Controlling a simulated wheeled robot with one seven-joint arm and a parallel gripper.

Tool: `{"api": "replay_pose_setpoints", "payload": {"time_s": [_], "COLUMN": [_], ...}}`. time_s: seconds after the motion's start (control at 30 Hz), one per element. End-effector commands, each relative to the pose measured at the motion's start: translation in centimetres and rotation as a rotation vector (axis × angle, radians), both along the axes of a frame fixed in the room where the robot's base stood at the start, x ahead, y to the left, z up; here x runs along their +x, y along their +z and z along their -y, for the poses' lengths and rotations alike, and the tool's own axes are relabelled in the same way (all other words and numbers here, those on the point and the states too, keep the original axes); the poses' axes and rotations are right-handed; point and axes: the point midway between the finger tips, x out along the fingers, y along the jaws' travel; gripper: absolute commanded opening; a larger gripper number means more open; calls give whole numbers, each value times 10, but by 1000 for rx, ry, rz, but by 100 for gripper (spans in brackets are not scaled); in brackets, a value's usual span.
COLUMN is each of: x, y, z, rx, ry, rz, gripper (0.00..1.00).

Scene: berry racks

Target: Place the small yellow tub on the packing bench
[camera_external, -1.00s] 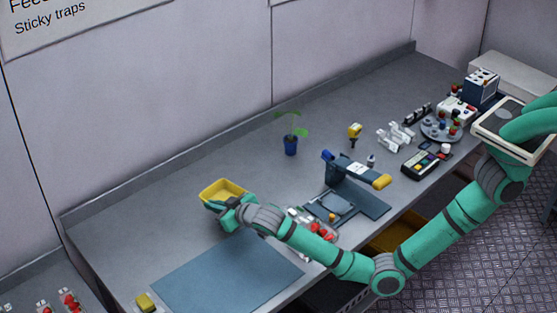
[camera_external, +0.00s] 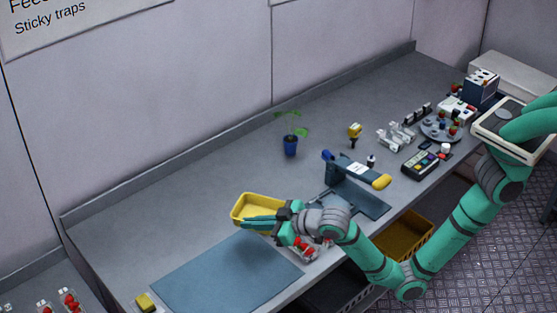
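The small yellow tub (camera_external: 254,201) is an open, shallow box over the middle of the packing bench (camera_external: 130,237), just beyond the blue mat. My gripper (camera_external: 268,219) is at the tub's near right side, its fingers along the near wall. The tub has shifted together with the gripper, so it looks gripped by that wall. The fingers and arm hide part of the near side. I cannot tell exactly how high the tub is above the bench.
The blue mat (camera_external: 225,277) lies bare at the front. A clear punnet of red berries (camera_external: 306,250) is under my arm. A blue scale-like device (camera_external: 350,180) stands to the right, and a potted seedling (camera_external: 290,143) behind. The bench's left rear is clear.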

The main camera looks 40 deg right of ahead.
Motion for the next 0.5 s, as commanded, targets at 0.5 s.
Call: {"api": "replay_pose_setpoints", "payload": {"time_s": [0.5], "x": [-99], "y": [-6], "z": [-45], "rx": [-9], "ry": [312], "rz": [-3], "gripper": [0]}}
